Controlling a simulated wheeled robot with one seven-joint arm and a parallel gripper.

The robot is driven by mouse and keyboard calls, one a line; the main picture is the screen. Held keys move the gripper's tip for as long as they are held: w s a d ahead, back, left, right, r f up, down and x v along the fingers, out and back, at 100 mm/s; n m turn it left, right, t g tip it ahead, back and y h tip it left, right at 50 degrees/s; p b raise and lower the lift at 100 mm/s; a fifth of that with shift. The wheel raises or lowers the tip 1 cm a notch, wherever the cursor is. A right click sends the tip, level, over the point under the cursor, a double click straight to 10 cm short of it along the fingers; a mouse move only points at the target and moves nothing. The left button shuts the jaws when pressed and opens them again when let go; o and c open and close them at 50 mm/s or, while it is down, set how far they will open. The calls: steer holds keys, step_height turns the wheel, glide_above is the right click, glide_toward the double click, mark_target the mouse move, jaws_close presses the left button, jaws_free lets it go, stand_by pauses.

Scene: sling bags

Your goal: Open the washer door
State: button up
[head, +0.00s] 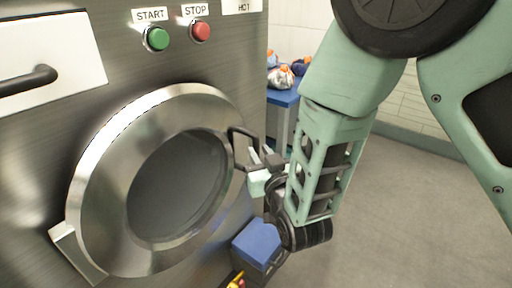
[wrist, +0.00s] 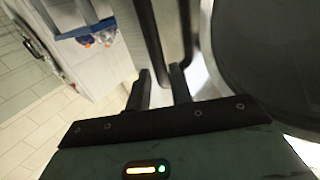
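The washer door (head: 100,165) is a round steel ring with dark glass, set in the washer's brushed-metal front at left. It looks closed; a small gap could not be made out. Its hinge is at the lower left. A dark loop-shaped door handle (head: 234,140) stands out on the door's right side. My gripper (head: 262,168) is at this handle, reaching in from the right. In the wrist view, the two fingers (wrist: 159,82) are a small distance apart, with a dark handle bar (wrist: 150,36) between them. The gap looks filled by the bar; the exact contact is partly hidden.
Green START (head: 157,38) and red STOP (head: 200,31) buttons are above the door. A blue table (head: 284,98) with several bags stands behind at right. A blue box (head: 256,243) is low beneath my gripper. Grey floor (head: 400,200) is clear at right.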

mark_target(257, 149)
steer(key=shift+x, duration=1.7)
jaws_close()
